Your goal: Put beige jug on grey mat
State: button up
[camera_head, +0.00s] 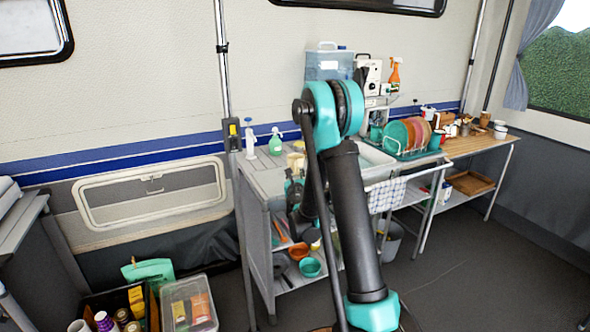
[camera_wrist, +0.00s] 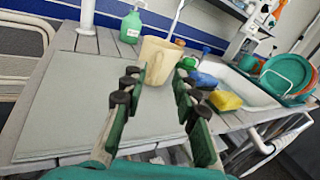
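The beige jug (camera_wrist: 160,60) is upright in the wrist view, straight ahead of my gripper (camera_wrist: 157,74). The grey mat (camera_wrist: 60,115) lies flat on the slatted counter, left of and below the jug. The jug's base is near the mat's far right part; whether it rests on the mat is unclear. In the head view the jug (camera_head: 296,160) is small and partly hidden behind my arm.
A green bottle (camera_wrist: 131,25) stands behind the mat. A blue sponge (camera_wrist: 203,80) and a yellow one (camera_wrist: 225,101) lie right of the jug, beside the sink (camera_wrist: 245,85). A dish rack with plates (camera_head: 405,138) stands farther right. The mat's surface looks clear.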

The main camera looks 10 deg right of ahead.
jog(key=s+d+m+g+h, duration=0.25)
jog(key=s+d+m, duration=0.35)
jog(key=s+m, duration=0.4)
jog(key=s+d+m+g+h, duration=0.2)
jog(key=s+d+m+g, duration=0.3)
jog(key=s+m, duration=0.6)
jog(key=s+a+f+m+g+y, duration=0.2)
jog(key=s+m, duration=0.3)
jog(key=s, duration=0.3)
jog(key=s+a+f+m+g+y, duration=0.2)
jog(key=s+m, duration=0.3)
jog(key=s, duration=0.3)
jog(key=s+a+f+m+g+y, duration=0.2)
jog(key=s+f+m, duration=0.2)
jog(key=s, duration=0.4)
jog(key=shift+s+a+f+m, duration=0.15)
jog(key=shift+a+f+m, duration=0.1)
jog(key=shift+m, duration=0.35)
jog(key=shift+d, duration=0.1)
